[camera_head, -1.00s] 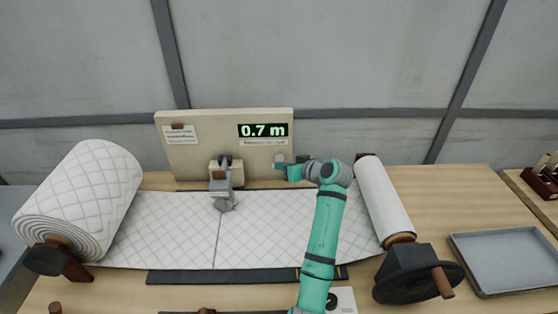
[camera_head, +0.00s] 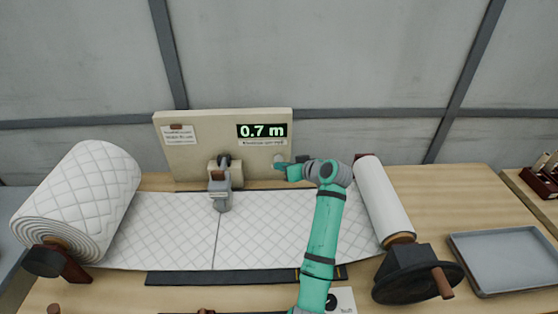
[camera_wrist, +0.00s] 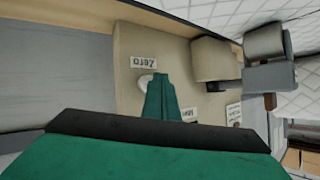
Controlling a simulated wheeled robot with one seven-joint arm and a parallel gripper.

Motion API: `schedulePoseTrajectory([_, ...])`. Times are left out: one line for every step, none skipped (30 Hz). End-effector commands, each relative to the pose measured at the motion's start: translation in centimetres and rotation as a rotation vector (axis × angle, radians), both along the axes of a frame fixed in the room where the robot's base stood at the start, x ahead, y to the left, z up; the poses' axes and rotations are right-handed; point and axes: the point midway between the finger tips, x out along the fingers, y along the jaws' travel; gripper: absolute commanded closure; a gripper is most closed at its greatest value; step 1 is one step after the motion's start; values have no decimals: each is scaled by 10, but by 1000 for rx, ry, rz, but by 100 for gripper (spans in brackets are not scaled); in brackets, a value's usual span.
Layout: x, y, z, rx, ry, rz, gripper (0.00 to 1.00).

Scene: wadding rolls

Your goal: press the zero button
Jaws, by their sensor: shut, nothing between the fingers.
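The cream panel (camera_head: 205,155) stands upright at the back of the table. Its display (camera_head: 262,130) reads 0.7 m. In the wrist view, the Zero label (camera_wrist: 144,62) appears upside down, with a pale round button (camera_wrist: 145,80) beside it. My green gripper (camera_wrist: 160,78) is shut and empty, its tips in front of the button and hiding part of it. I cannot tell whether they touch it. In the head view, my gripper (camera_head: 280,167) is at the lower right part of the panel.
A thick quilted wadding roll (camera_head: 85,200) is on the left, its sheet (camera_head: 170,230) stretched across the table to a thinner roll (camera_head: 385,200). A grey counter unit (camera_head: 220,190) sits on the sheet. A hand wheel (camera_head: 415,280) and grey tray (camera_head: 505,260) are on the right.

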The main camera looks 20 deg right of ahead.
Motion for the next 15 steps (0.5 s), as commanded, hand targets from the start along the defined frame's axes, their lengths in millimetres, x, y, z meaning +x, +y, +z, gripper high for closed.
schedulePoseTrajectory([0, 0, 0, 0, 0, 0, 100])
schedulePoseTrajectory([0, 0, 0, 0, 0, 0, 100])
schedulePoseTrajectory([0, 0, 0, 0, 0, 0, 100])
schedulePoseTrajectory([0, 0, 0, 0, 0, 0, 100])
schedulePoseTrajectory([0, 0, 0, 0, 0, 0, 100])
schedulePoseTrajectory([1, 0, 0, 0, 0, 0, 100])
schedulePoseTrajectory([1, 0, 0, 0, 0, 0, 100])
schedulePoseTrajectory([2, -1, 0, 0, 0, 0, 100])
schedulePoseTrajectory([3, -1, 0, 1, 0, 0, 100])
schedulePoseTrajectory([4, -2, 0, 0, 0, -1, 100])
schedulePoseTrajectory([4, -2, 0, 0, 0, -1, 100])
schedulePoseTrajectory([6, -3, 0, 1, -1, -2, 100])
schedulePoseTrajectory([6, -3, 0, 1, -1, -2, 100])
schedulePoseTrajectory([7, -3, 0, 1, -1, -2, 100])
schedulePoseTrajectory([7, -3, 0, 0, 0, -1, 100])
